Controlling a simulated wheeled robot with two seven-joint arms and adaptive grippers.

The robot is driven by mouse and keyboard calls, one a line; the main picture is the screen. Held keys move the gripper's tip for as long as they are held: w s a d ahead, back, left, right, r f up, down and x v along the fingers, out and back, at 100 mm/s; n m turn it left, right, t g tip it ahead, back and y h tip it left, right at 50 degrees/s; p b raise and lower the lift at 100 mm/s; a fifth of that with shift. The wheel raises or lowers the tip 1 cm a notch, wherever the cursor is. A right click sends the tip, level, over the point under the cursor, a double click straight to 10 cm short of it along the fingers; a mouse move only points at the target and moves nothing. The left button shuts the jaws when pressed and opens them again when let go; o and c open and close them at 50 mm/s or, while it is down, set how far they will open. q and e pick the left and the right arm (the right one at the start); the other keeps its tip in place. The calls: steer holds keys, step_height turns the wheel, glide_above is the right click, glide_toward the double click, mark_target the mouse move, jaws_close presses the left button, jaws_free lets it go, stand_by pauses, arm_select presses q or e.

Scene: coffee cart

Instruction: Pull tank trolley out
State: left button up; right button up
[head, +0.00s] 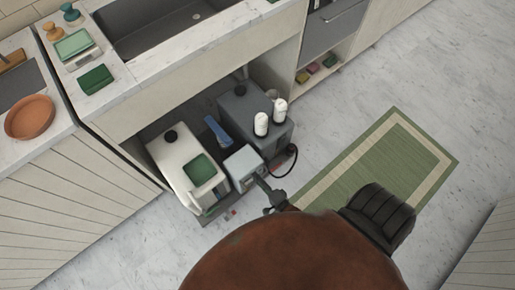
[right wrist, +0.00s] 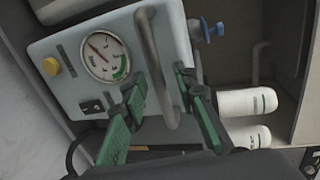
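The tank trolley (head: 207,219) stands low under the counter, with its front edge out on the floor. It carries a white tank (head: 172,152) with a green patch, a dark grey box (head: 240,108) and a pale grey gauge box (head: 243,162). In the right wrist view the gauge box (right wrist: 62,85) has a round gauge (right wrist: 106,56) and a grey bar handle (right wrist: 157,68). My right gripper (head: 274,197) is at the front of the gauge box. Its green fingers (right wrist: 160,85) are apart, one on each side of the handle. My left gripper is out of view.
Two white bottles (head: 261,124) stand on the grey box, with a dark hose at its right. Cabinet walls flank the opening and the sink counter (head: 180,62) is above. A green mat (head: 390,155) lies to the right on the otherwise clear floor.

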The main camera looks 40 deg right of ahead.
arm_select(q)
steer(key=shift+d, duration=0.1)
arm_select(e)
steer(key=v, duration=0.7)
steer(key=shift+s+f, duration=0.1)
steer(key=shift+s, duration=0.05)
steer(key=s+f+n+g+y, duration=0.2)
steer(key=s+f+n+g, duration=0.7)
steer(key=s+f+n, duration=0.2)
arm_select(q)
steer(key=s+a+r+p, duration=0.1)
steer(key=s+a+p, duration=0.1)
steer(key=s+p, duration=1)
steer(key=p, duration=0.5)
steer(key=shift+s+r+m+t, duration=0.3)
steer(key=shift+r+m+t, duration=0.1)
arm_select(e)
steer(key=s+d+n+g, duration=0.3)
steer(key=s+n, duration=0.1)
steer(key=s, duration=0.9)
steer(key=s+d+r+n+g+h, duration=0.1)
steer(key=s+d+n+g, duration=0.2)
steer(key=s, duration=1.1)
steer(key=shift+n, duration=0.9)
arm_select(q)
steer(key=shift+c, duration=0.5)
arm_select(e)
steer(key=shift+s+d, duration=0.1)
steer(key=shift+s, duration=0.05)
